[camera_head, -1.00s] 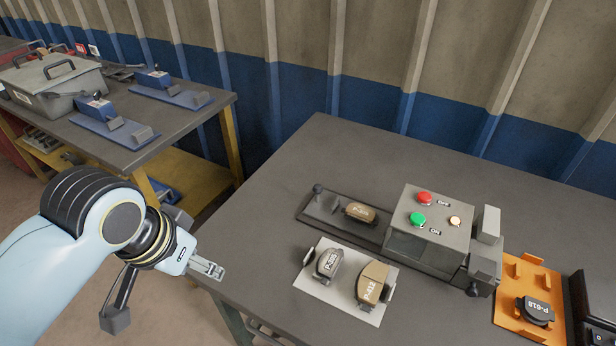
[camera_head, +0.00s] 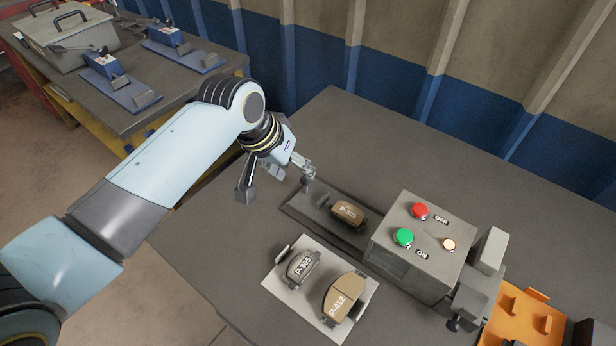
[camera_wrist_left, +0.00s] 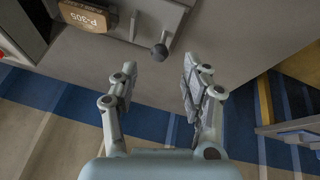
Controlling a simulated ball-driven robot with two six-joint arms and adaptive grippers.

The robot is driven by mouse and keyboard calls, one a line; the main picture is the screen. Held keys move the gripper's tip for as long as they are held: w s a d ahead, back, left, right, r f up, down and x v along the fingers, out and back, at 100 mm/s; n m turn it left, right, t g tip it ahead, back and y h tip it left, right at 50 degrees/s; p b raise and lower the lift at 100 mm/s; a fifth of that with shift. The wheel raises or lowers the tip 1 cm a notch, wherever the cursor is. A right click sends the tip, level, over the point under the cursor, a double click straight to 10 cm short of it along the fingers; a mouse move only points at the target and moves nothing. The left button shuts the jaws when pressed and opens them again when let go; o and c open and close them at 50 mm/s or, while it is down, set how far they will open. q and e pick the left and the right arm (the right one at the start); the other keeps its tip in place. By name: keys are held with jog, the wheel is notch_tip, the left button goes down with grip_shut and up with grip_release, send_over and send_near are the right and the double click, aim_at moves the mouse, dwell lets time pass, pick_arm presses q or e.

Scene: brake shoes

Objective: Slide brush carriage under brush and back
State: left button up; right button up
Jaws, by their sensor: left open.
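The brush carriage (camera_head: 296,208) is a dark flat plate running into the left side of the grey brush machine (camera_head: 390,265). A brown brake shoe marked P-305 (camera_head: 348,215) sits on it, outside the housing. A round dark knob (camera_wrist_left: 158,52) stands at the carriage's outer end in the left wrist view. My left gripper (camera_head: 277,184) is open and empty at that end, with one finger over the knob area in the head view. In the wrist view the knob lies just ahead of the gap between my left fingertips (camera_wrist_left: 160,75). The brush itself is hidden inside the housing.
The machine carries a red OFF button (camera_head: 420,211) and a green ON button (camera_head: 403,237). A pale plate (camera_head: 292,250) with two brake shoes lies in front. An orange fixture (camera_head: 520,318) stands at the right. A corrugated wall (camera_head: 390,75) rises behind the table.

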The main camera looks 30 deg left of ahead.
aim_at(304, 178)
pick_arm(q)
jog(key=x, duration=0.4)
jog(key=shift+r, duration=0.1)
jog(key=shift+b+x, duration=0.3)
jog(key=shift+x, duration=0.85)
jog(key=shift+w+f, duration=0.15)
jog(key=shift+f, duration=0.1)
pick_arm(e)
jog(key=shift+w+a+f, duration=0.1)
jog(key=shift+w+f, duration=0.05)
jog(key=shift+w, duration=0.25)
jog(key=shift+w+a+f, duration=0.1)
jog(key=shift+w+f, duration=0.05)
jog(key=shift+w, duration=0.25)
pick_arm(q)
jog(key=c, duration=0.3)
jog(key=shift+d, duration=0.1)
grip_shut()
pick_arm(e)
jog(key=shift+s+d, duration=0.1)
jog(key=shift+s, duration=0.35)
